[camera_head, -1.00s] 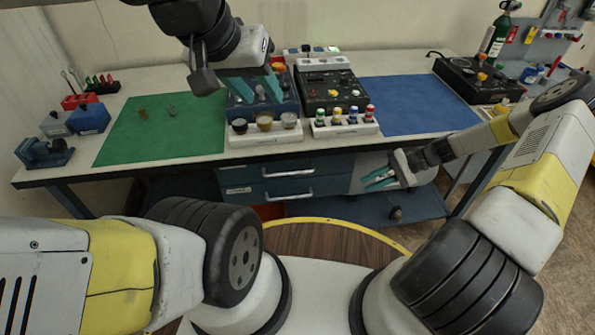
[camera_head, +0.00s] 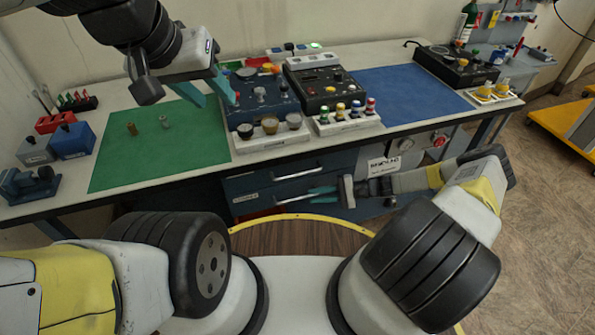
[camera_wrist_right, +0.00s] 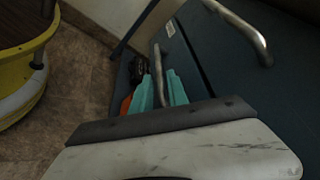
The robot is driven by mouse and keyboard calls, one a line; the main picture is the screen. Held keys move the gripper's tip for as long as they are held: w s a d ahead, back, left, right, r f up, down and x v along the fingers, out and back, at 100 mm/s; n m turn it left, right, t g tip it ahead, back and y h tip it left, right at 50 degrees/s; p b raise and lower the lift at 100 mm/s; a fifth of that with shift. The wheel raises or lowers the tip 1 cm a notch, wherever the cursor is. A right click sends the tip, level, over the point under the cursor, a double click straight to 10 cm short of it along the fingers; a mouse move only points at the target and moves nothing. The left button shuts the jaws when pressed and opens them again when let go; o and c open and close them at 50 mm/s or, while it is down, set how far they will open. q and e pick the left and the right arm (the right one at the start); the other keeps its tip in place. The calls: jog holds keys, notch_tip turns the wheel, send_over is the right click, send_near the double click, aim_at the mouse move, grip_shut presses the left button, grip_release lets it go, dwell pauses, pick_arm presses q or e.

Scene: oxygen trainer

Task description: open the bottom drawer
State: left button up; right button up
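The bottom drawer (camera_head: 243,207) is the lower dark blue drawer under the workbench and looks closed. Its silver bar handle (camera_head: 292,201) also shows in the right wrist view (camera_wrist_right: 158,70). My right gripper (camera_head: 322,190) is at this handle. In the right wrist view its teal fingers (camera_wrist_right: 160,92) lie on either side of the bar; whether they press on it cannot be told. My left gripper (camera_head: 208,92) is open and empty above the bench, between the green mat and the blue panel.
The upper drawer's handle (camera_head: 298,173) sits just above. A green mat (camera_head: 165,155), a blue panel (camera_head: 262,100), a black panel (camera_head: 325,88) and a blue mat (camera_head: 410,95) lie on the bench. A yellow-rimmed round base (camera_head: 345,222) is close below the drawers.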

aim_at(302, 197)
jog(key=x, duration=0.5)
jog(key=shift+a+f, duration=0.1)
jog(key=shift+a, duration=0.2)
grip_shut()
dwell(1.1)
